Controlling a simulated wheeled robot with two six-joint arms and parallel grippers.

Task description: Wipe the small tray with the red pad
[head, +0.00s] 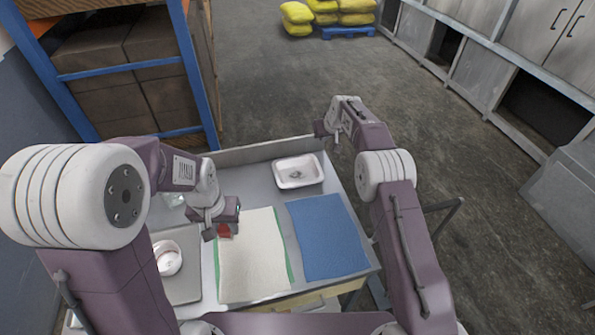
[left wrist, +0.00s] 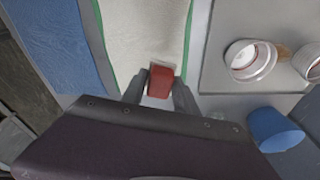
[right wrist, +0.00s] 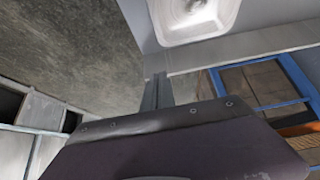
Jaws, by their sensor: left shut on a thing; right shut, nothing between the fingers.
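The small white tray (head: 285,171) lies at the far side of the table, with a dark smudge (head: 298,175) on its floor. Part of the tray shows at the top of the right wrist view (right wrist: 163,18). The red pad (head: 225,231) is between the fingers of my left gripper (head: 222,233), over the left edge of the cream cloth. In the left wrist view the red pad (left wrist: 160,82) sits between both fingers. My right gripper (head: 330,136) is shut and empty, beyond the table's far right corner, to the right of the tray; its fingers meet in the right wrist view (right wrist: 157,90).
A cream cloth with green edges (head: 252,260) and a blue mat (head: 328,238) lie side by side. A grey tray (head: 183,287) at the left holds a white round dish (head: 168,258). A blue cup (left wrist: 275,130) shows in the left wrist view. A blue-framed rack (head: 135,65) stands behind.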

